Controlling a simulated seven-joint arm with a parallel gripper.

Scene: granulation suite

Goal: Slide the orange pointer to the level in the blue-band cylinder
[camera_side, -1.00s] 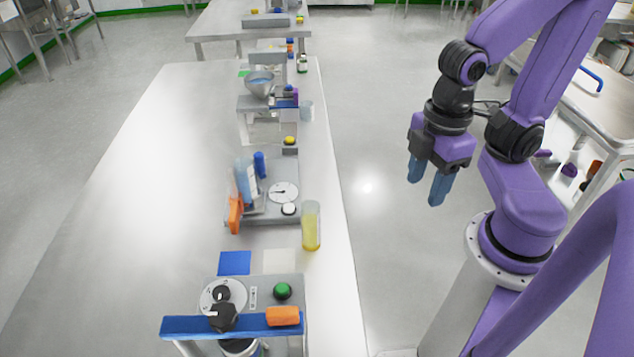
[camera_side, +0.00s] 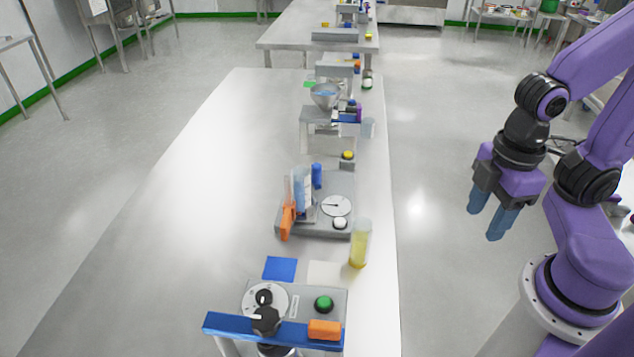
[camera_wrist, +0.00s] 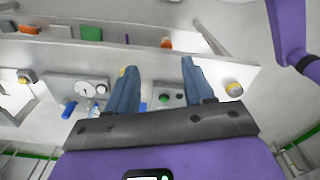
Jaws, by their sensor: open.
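An orange upright piece (camera_side: 288,216), apparently the pointer, stands at the left side of a grey dial unit (camera_side: 325,225) in the side view. Next to it stands a clear cylinder with pale blue in it (camera_side: 304,190); its level and any band are too small to read. Another clear cylinder with yellow liquid (camera_side: 360,245) stands at the table's right edge. My gripper (camera_side: 487,222) is open and empty, off the table's right side, well apart from these things. Its blue fingers also show in the wrist view (camera_wrist: 158,66), with small dial units beyond them.
A front station has a blue bar (camera_side: 230,326), an orange block (camera_side: 324,330) and a green button (camera_side: 324,304). Blue and pale squares (camera_side: 280,268) lie behind it. A metal bowl (camera_side: 325,95) stands farther back. The table's left half (camera_side: 190,200) is clear.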

